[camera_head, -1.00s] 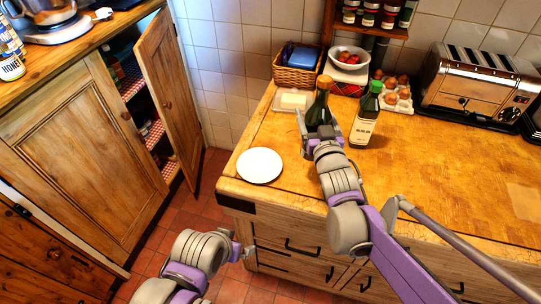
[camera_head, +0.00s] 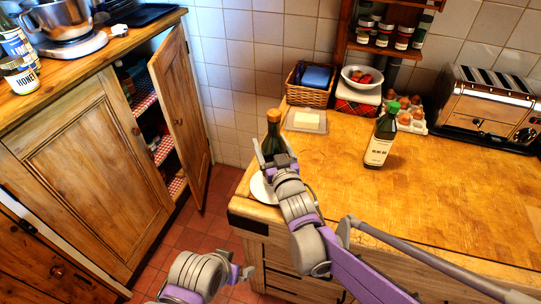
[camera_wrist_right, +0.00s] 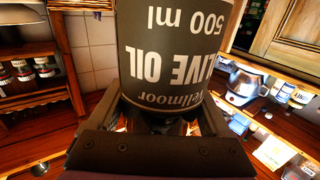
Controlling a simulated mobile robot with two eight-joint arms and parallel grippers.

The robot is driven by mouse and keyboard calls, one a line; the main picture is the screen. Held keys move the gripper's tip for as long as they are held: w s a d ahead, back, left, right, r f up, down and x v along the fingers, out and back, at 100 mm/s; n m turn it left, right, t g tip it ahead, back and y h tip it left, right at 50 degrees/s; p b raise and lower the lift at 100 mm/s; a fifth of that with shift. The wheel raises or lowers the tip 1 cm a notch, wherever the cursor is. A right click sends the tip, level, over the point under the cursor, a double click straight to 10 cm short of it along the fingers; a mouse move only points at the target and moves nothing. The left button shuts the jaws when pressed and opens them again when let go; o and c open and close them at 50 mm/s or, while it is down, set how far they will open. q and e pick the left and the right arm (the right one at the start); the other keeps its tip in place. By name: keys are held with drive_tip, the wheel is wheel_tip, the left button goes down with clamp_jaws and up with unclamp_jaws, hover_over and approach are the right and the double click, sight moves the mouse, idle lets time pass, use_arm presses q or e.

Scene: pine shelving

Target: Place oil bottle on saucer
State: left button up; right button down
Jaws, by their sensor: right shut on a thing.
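The held oil bottle (camera_head: 274,128) is dark with an orange cap and stands upright in the head view. My right gripper (camera_head: 276,160) is shut on it. In the right wrist view the bottle (camera_wrist_right: 175,50) fills the top middle, its olive oil label upside down. The white saucer (camera_head: 260,190) lies at the counter's left corner, partly hidden by my right gripper. The bottle is at the saucer's far side in the picture; its base is hidden, so I cannot tell whether they touch. My left gripper (camera_head: 244,273) is low, in front of the counter; its opening is unclear.
A green-capped oil bottle (camera_head: 383,138) with a pale label stands on the counter to the right. Behind are a butter dish (camera_head: 306,121), a basket (camera_head: 309,90), a bowl (camera_head: 361,77), eggs (camera_head: 410,115) and a toaster (camera_head: 494,108). The counter's middle is clear.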

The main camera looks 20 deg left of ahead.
drive_tip(key=shift+f, duration=1.8)
drive_tip(key=shift+f+b, duration=0.15)
drive_tip(key=shift+b, duration=0.15)
unclamp_jaws()
